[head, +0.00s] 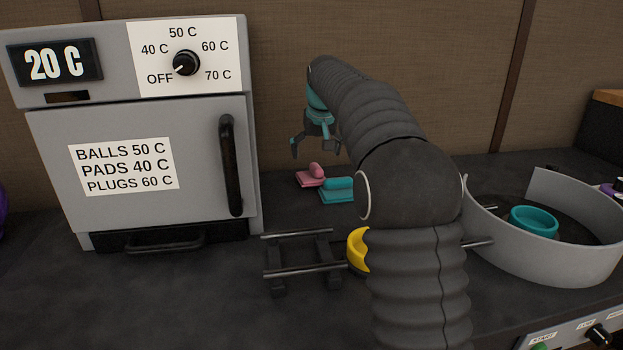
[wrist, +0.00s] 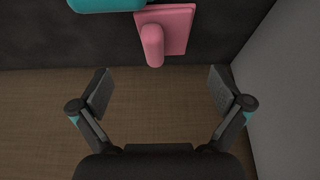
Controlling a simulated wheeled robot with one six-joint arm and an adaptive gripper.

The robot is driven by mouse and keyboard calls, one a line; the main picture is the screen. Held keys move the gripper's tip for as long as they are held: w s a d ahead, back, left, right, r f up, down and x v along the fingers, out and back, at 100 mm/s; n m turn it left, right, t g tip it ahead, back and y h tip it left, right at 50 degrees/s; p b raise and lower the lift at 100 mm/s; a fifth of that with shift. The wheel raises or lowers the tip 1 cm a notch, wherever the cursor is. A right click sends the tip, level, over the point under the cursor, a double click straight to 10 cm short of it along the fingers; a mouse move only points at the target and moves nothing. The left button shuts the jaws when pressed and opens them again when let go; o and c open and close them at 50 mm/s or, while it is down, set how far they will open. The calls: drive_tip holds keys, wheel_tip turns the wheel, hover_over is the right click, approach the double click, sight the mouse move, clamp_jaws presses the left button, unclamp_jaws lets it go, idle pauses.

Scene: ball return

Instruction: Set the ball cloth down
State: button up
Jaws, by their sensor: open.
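No cloth that I can name for certain shows in either view. A pink pad with a raised grip (head: 310,177) lies flat on the dark counter near the back wall. A teal pad with a raised grip (head: 338,190) lies beside it, partly behind my arm. In the wrist view the pink pad (wrist: 176,32) is at the top and the teal pad (wrist: 105,4) at the top left. My gripper (head: 315,147) is above and behind the pads, near the wall. In the wrist view my gripper (wrist: 163,90) has its fingers wide apart with nothing between them.
A grey oven (head: 60,210) with its door shut stands at left, its display reading 20 C. A dark rail rack (head: 300,268) and a yellow curved piece (head: 357,250) are in front. A grey round bin (head: 510,262) at right holds a teal ring (head: 534,220).

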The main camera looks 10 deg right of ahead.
sight(310, 175)
drive_tip(key=x, duration=0.2)
drive_tip(key=b+x, duration=0.1)
drive_tip(key=x, duration=0.5)
drive_tip(key=shift+w+a, duration=0.1)
drive_tip(key=shift+a, duration=0.25)
drive_tip(key=c, duration=1.1)
